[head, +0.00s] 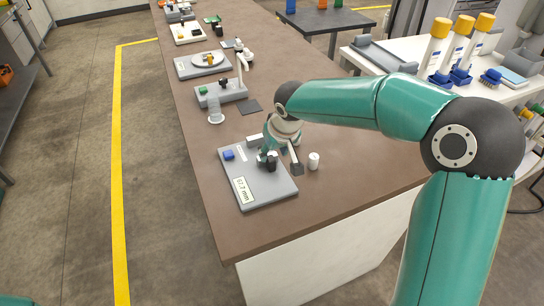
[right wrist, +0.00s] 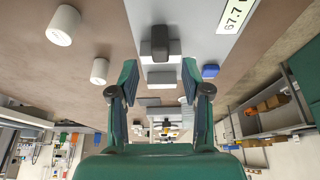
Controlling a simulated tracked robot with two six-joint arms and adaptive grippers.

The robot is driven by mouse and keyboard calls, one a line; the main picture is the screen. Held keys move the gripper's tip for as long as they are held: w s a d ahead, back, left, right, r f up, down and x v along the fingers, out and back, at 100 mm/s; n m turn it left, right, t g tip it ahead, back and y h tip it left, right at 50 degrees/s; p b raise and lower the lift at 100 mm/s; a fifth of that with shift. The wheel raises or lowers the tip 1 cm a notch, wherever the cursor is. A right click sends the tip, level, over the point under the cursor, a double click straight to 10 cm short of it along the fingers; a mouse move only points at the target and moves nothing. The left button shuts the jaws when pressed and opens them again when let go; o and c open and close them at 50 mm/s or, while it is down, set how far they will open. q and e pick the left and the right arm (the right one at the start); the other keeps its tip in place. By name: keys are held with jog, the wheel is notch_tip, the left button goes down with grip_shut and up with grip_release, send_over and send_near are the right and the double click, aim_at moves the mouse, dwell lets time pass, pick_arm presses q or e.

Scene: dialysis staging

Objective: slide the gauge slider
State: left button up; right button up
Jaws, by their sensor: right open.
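The gauge (head: 270,193) is a flat grey plate at the near end of the brown bench, with a white label reading about 67.7 mm; the label (right wrist: 236,14) also shows in the right wrist view. The slider appears to be the dark block (right wrist: 166,44) on a grey base, ahead of my right gripper in that view. My right gripper (right wrist: 160,66) is open, its two green fingers apart to either side of the slider's line. No contact with the slider is visible. In the head view the right gripper (head: 268,155) is over the plate, partly hiding the slider. My left gripper is out of view.
A blue block (head: 229,155) sits on the plate's left part. A white cylinder (head: 314,160) stands just right of the plate, and a pale cup-like item (head: 215,112) stands behind it. Further devices line the bench behind. White bottles with yellow caps stand on a side table (head: 395,53).

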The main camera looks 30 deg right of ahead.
jog(key=v, duration=0.7)
jog(key=shift+s, duration=0.1)
